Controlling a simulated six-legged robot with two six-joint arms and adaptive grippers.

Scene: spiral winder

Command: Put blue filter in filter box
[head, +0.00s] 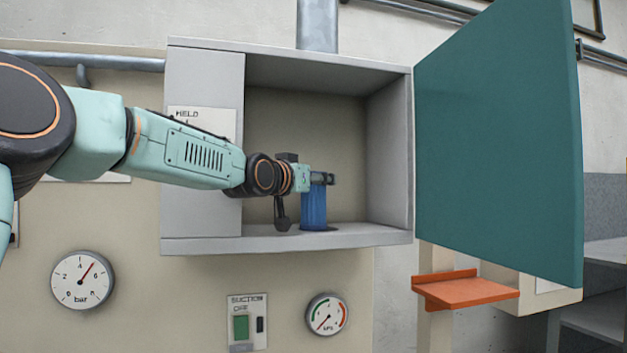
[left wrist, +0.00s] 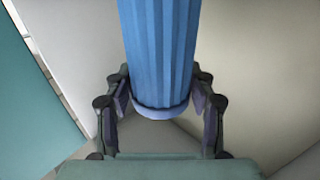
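The blue filter (head: 313,207), a ribbed cylinder, is upright inside the open grey filter box (head: 287,240). Its lower end is at the box floor over a dark round patch; I cannot tell whether it is fully seated. My left gripper (head: 325,179) is at the filter's upper end, with its fingers at either side. In the left wrist view, the filter (left wrist: 160,55) is between the fingers of the left gripper (left wrist: 160,92), which look closed against its sides near the pale rim. My right gripper is not in view.
The box's teal door (head: 500,140) stands open at the right. An orange shelf (head: 465,291) is below it. A pressure gauge (head: 82,280), a suction switch (head: 241,327) and a smaller gauge (head: 327,314) are on the wall below. The box's right side is empty.

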